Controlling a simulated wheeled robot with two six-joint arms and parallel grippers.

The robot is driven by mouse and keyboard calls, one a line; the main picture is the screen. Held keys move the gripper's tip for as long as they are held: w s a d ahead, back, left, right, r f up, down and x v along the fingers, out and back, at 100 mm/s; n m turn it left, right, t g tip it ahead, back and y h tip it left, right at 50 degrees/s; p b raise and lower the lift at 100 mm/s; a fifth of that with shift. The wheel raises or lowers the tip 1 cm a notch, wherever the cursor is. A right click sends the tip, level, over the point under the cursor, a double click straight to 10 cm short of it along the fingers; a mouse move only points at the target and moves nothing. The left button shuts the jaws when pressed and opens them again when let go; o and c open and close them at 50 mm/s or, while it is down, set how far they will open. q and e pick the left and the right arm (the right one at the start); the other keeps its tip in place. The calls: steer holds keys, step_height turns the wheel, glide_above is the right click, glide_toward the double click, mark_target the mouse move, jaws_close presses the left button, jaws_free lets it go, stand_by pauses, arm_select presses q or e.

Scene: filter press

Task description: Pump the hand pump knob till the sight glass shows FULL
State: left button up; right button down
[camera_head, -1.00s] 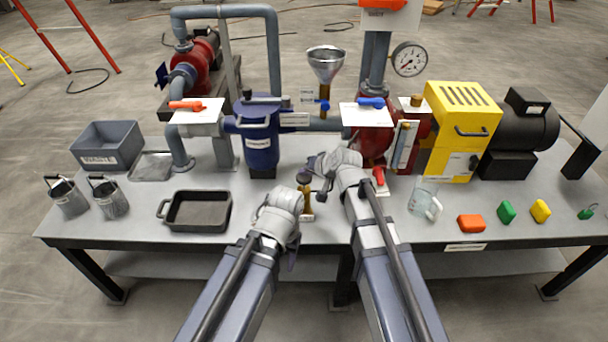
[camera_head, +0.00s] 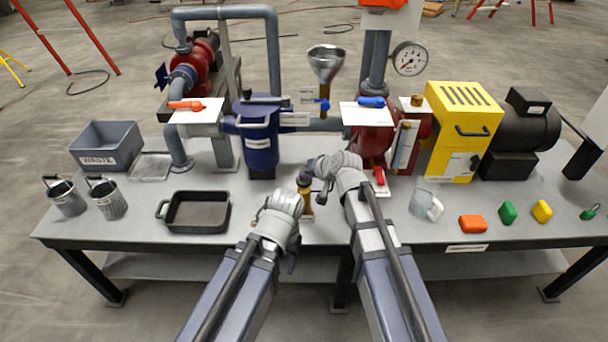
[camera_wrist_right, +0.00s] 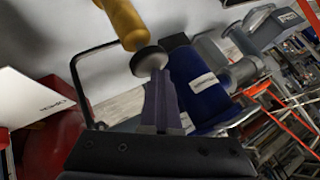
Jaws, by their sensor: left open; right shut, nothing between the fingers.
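The hand pump (camera_head: 307,203) is a small brass body with a dark round knob (camera_head: 302,180), near the middle of the bench. In the right wrist view the dark knob (camera_wrist_right: 149,60) sits at the end of the brass body (camera_wrist_right: 123,20). My right gripper (camera_head: 316,184) is shut and empty, its fingertips (camera_wrist_right: 160,78) right at the knob; I cannot tell if they touch. My left gripper (camera_head: 291,262) is open, low in front of the pump, its fingers mostly hidden. The sight glass (camera_head: 405,145) stands on the red unit; its reading is too small to make out.
A blue filter housing (camera_head: 261,140) stands behind the pump. A black tray (camera_head: 197,230) lies at left, a clear jug (camera_head: 422,203) at right.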

mark_target(306, 181)
arm_select(q)
steer(key=shift+f+b, duration=0.55)
steer(key=shift+f, duration=0.1)
arm_select(e)
steer(key=shift+f, duration=0.65)
arm_select(q)
steer(key=shift+r, duration=0.2)
arm_select(e)
steer(key=shift+r, duration=0.2)
arm_select(q)
steer(key=shift+r+p, duration=2.2)
steer(key=shift+p, duration=0.15)
arm_select(e)
steer(key=shift+r, duration=2.2)
arm_select(q)
step_height(306, 181, up, 5)
steer(key=p, duration=0.5)
arm_select(e)
step_height(306, 181, up, 5)
steer(key=shift+f, duration=0.1)
arm_select(q)
jaws_close()
